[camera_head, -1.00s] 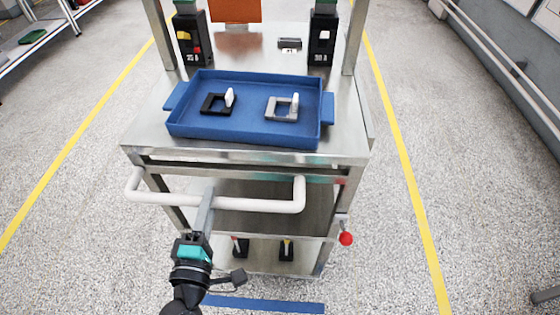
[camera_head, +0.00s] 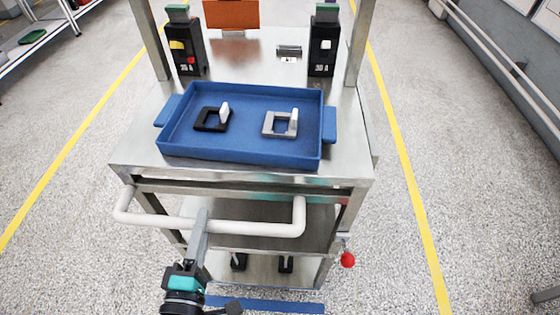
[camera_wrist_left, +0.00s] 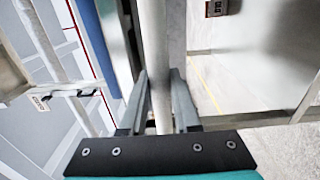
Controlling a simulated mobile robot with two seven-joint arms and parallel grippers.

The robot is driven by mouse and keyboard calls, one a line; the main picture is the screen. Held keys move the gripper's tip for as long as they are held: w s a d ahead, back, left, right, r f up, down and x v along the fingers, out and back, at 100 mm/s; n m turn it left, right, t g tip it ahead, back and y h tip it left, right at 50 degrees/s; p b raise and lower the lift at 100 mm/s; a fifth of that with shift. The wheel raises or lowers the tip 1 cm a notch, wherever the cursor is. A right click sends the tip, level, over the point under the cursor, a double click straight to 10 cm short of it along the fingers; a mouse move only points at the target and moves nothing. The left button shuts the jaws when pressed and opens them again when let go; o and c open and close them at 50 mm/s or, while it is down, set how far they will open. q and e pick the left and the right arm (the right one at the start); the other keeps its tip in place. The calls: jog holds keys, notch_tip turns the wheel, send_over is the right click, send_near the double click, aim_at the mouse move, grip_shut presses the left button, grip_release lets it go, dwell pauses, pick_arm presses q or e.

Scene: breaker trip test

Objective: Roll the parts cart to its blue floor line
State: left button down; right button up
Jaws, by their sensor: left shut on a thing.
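The parts cart (camera_head: 140,160) is a steel trolley with a pale push handle (camera_head: 255,229) across its near side. My left gripper (camera_head: 202,222) is shut on the handle, left of its middle. In the left wrist view the handle (camera_wrist_left: 154,70) runs between the two fingers (camera_wrist_left: 159,105). The blue floor line (camera_head: 270,305) lies at the bottom of the head view, just below the cart's lower shelf in the picture. My right gripper is not in view.
A blue tray (camera_head: 240,156) with a black and a grey part sits on the cart top. Two black breakers (camera_head: 186,48) (camera_head: 323,48) stand behind it. A red knob (camera_head: 348,260) sticks out at right. Yellow lines (camera_head: 410,180) border clear floor on both sides.

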pick_arm(q)
jog(key=s, duration=1)
jog(key=shift+a+f, duration=0.15)
jog(key=shift+f, duration=0.05)
dwell(0.9)
jog(key=c, duration=0.6)
grip_release()
jog(key=shift+w+r, duration=0.15)
jog(key=shift+o, duration=0.2)
jog(key=s, duration=1.5)
jog(key=shift+s+a, duration=0.15)
jog(key=shift+a, duration=0.15)
